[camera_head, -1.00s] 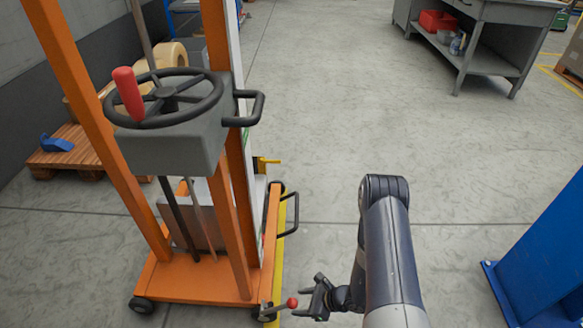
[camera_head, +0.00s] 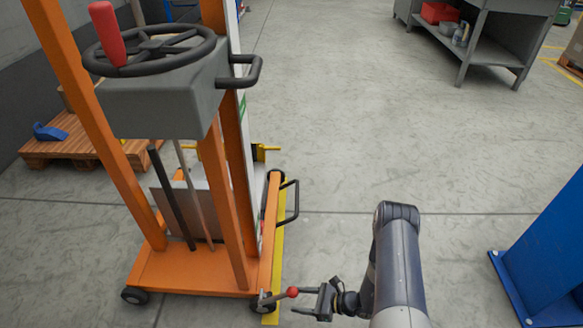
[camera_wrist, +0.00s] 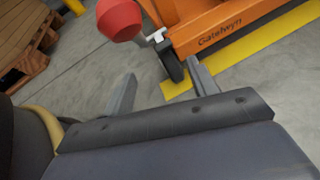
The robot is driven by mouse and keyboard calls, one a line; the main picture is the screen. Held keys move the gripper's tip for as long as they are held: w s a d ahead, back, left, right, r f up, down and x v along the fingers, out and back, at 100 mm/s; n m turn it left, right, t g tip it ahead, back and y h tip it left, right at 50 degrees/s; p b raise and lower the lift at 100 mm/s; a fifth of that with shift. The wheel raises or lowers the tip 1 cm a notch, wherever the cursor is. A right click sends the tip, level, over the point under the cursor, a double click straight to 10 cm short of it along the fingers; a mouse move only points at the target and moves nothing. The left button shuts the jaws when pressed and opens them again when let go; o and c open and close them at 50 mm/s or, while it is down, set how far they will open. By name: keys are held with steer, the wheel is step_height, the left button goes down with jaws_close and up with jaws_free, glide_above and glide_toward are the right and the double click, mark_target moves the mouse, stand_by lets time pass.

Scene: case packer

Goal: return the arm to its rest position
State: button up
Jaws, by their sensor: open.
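My gripper (camera_head: 314,301) is low in the head view, just right of the orange cart's front corner. Its two fingers are apart, and nothing shows between them. In the wrist view my gripper (camera_wrist: 160,88) is also open and empty. A lever with a red knob (camera_head: 292,292) stands at the cart's corner, close to the fingertips. In the wrist view the red knob (camera_wrist: 119,18) is beyond the fingers; I cannot tell the exact gap.
The orange cart (camera_head: 190,271) carries a handwheel with a red handle (camera_head: 108,34). A blue post (camera_head: 545,255) stands at right, a grey workbench (camera_head: 492,40) at back right. A pallet (camera_head: 75,142) lies at left. Floor between is clear.

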step_height(320, 180, down, 6)
steer(key=r+y+b, duration=0.1)
steer(key=y+b, duration=0.3)
steer(key=b, duration=0.2)
steer(key=s+d+p, duration=0.2)
steer(key=d, duration=0.9)
steer(key=shift+s+m+t, duration=0.25)
steer(key=shift+m+t, duration=0.05)
steer(key=shift+r+p, duration=0.1)
steer(key=shift+p, duration=0.2)
